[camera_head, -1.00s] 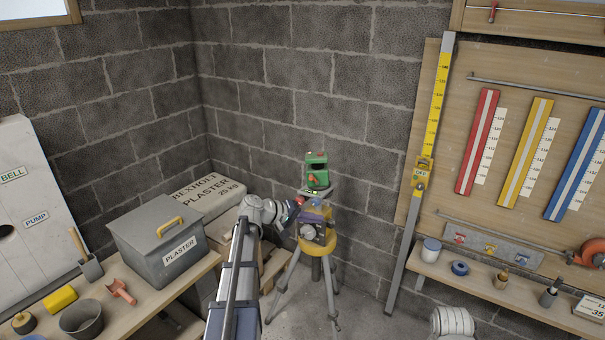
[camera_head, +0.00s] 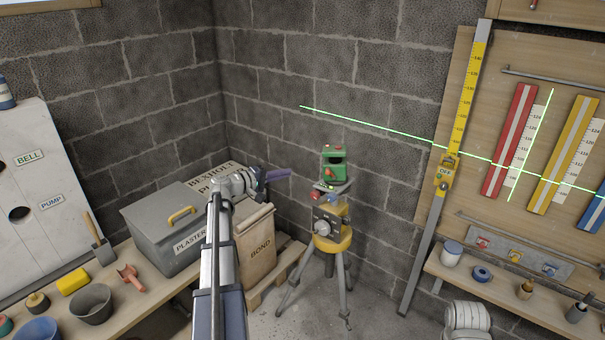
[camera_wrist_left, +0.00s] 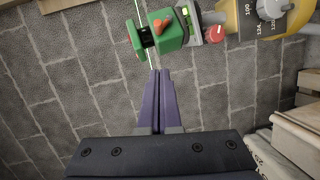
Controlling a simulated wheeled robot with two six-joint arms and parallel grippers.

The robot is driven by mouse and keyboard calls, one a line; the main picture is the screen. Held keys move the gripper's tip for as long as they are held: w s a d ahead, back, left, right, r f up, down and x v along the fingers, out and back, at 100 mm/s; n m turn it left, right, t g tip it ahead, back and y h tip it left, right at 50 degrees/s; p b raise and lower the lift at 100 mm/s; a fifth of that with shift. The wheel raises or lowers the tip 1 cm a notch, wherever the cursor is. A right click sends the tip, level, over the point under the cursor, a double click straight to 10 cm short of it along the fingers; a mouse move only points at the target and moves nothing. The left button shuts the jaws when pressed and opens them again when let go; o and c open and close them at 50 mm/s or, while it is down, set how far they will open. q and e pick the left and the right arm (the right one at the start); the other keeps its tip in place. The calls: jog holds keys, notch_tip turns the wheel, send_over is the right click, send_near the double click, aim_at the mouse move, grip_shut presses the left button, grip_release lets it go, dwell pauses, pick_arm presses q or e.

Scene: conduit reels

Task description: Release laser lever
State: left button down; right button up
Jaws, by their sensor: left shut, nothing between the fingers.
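The green laser (camera_head: 333,165) stands on top of a tripod (camera_head: 341,268) with a yellow and grey head (camera_head: 333,238). Bright green laser lines (camera_head: 380,126) show on the wall and the board. In the left wrist view the laser (camera_wrist_left: 166,33) is near the top centre, with an orange-red lever on its face. My left gripper (camera_head: 287,173) is shut and empty, left of the laser and apart from it. Its purple fingers (camera_wrist_left: 155,75) point up toward the laser in the wrist view. My right gripper is not in view.
A grey plaster box (camera_head: 165,228) stands on the left bench, with a bond sack (camera_head: 257,246) beside it. A tall yellow staff (camera_head: 459,110) leans at the right, by a board with coloured scales. A shelf with small pots (camera_head: 451,254) is at lower right.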

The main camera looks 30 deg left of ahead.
pick_arm(q)
jog(key=b, duration=0.2)
send_near(326, 169)
jog(key=w+a, duration=0.2)
jog(key=w, duration=0.2)
jog(key=shift+w+d+f, duration=0.2)
jog(key=shift+d+f, duration=0.1)
jog(key=shift+d, duration=0.3)
jog(key=shift+w+d+f, duration=0.25)
jog(key=shift+d, duration=0.35)
jog(key=shift+w+d+f, duration=0.1)
jog(key=shift+w+d, duration=0.25)
jog(key=shift+d, duration=0.2)
